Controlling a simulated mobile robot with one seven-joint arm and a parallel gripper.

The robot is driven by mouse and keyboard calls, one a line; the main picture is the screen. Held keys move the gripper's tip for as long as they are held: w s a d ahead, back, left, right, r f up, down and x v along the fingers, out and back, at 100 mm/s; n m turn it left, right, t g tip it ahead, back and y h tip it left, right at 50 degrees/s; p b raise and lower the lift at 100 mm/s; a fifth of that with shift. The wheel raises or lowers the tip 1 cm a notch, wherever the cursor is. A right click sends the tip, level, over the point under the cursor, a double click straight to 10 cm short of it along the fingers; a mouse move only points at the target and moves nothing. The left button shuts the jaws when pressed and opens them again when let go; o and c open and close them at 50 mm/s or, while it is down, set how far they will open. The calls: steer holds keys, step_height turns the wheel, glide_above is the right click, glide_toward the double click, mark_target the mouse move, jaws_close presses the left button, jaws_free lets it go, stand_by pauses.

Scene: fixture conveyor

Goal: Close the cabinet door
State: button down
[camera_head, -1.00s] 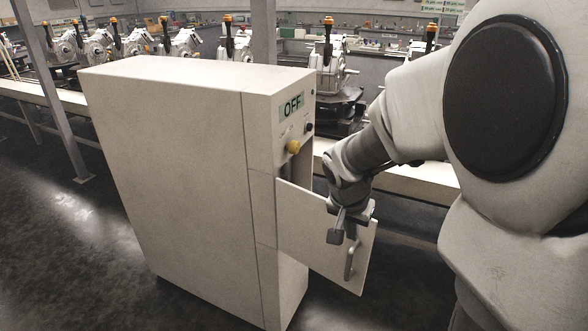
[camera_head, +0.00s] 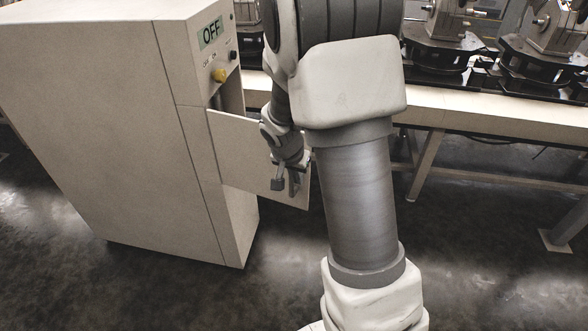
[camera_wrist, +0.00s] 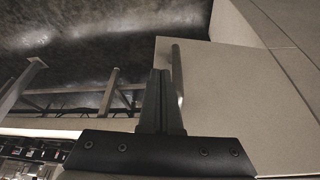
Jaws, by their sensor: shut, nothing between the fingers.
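The pale cabinet (camera_head: 95,120) stands at the left in the head view. Its door (camera_head: 238,150) stands open, jutting out to the right from the cabinet front. My gripper (camera_head: 278,184) is over the door's outer face near its free edge, beside the handle (camera_head: 294,184). In the wrist view, the shut, empty fingers (camera_wrist: 158,98) lie just left of the bar handle (camera_wrist: 177,75), with the door panel (camera_wrist: 225,90) behind and to the right. Whether the fingers touch the handle or the door, I cannot tell. My arm hides part of the door's right side.
A pale conveyor (camera_head: 480,125) with machine fixtures runs behind.

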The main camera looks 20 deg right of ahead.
steer(key=shift+w+d+f+p, duration=0.2)
steer(key=shift+w+d+f, duration=0.1)
steer(key=shift+w+d, duration=0.5)
steer(key=shift+w+d+f+p, duration=0.15)
steer(key=shift+w+d+f, duration=0.15)
steer(key=shift+w+d, duration=0.5)
